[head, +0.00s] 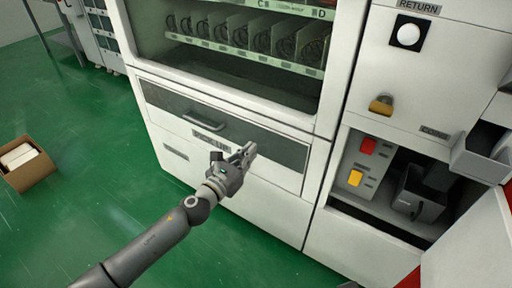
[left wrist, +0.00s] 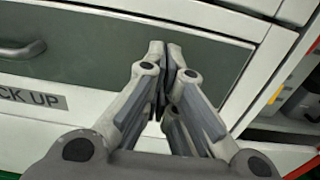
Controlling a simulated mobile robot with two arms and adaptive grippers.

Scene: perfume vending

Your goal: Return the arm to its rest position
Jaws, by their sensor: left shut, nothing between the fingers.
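My left arm (head: 150,248) reaches in from the lower left in the head view. My left gripper (head: 247,152) is shut and empty in front of the vending machine's pick-up flap. The left gripper's fingers (left wrist: 170,62) also show closed together in the left wrist view, with the dark flap panel (left wrist: 100,50) behind them. Whether the fingertips touch the panel I cannot tell. My right gripper is in neither view.
The white vending machine (head: 240,205) fills the middle, with a flap handle (head: 203,122) left of my gripper. An open compartment (head: 375,222) with red and yellow switches is at right. A cardboard box (head: 30,176) sits on the green floor at left, with free floor between.

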